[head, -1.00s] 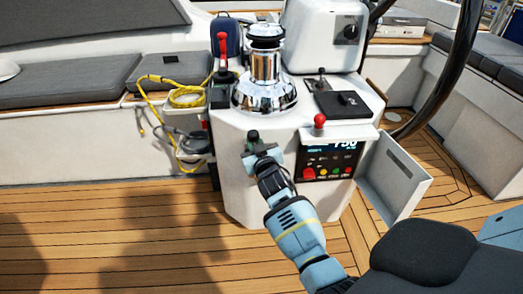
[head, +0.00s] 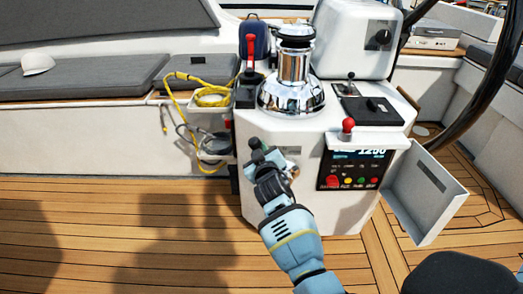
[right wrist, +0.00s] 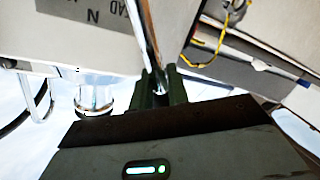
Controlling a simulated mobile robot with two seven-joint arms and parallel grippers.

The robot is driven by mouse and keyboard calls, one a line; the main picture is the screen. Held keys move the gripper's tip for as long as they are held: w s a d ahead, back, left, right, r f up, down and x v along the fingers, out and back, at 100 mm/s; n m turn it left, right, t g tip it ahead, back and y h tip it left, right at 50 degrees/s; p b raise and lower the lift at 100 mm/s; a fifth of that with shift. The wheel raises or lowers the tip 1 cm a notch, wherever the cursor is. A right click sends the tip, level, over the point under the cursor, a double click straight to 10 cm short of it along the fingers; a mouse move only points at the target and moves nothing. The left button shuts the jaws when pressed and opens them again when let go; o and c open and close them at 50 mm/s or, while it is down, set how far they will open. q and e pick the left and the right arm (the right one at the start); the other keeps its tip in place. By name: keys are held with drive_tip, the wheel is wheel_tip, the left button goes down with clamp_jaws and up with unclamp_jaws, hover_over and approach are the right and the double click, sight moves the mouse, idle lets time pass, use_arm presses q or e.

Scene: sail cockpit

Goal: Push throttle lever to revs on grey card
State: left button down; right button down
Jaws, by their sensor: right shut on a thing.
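My right gripper (head: 257,147) is at the upper left of the white pedestal's front face (head: 320,215). It is shut on the throttle lever, a chrome rod (right wrist: 146,40) that runs between its dark fingers in the right wrist view. In the head view my gripper hides most of the lever. A small grey label (head: 288,150) is on the pedestal just right of the gripper; a grey plate with an N and part of a word (right wrist: 85,14) shows close in the right wrist view. The engine display (head: 358,158) appears to read 1200. My left gripper is not in view.
A chrome winch (head: 292,85) stands on the pedestal. A red-ball lever (head: 347,126) is above the display, and a red-handled lever (head: 250,52) stands at the back left. An open white door (head: 427,195) juts out at right. Yellow rope (head: 212,97) hangs at left.

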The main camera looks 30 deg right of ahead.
drive_tip(key=shift+w+a+r, duration=0.15)
drive_tip(key=shift+w+r, duration=0.05)
drive_tip(key=shift+r, duration=0.35)
drive_tip(key=c, duration=1.5)
unclamp_jaws()
drive_tip(key=shift+o, duration=0.8)
drive_tip(key=shift+f, duration=0.1)
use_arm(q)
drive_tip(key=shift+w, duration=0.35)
use_arm(e)
drive_tip(key=shift+f, duration=0.15)
drive_tip(key=shift+s, duration=0.1)
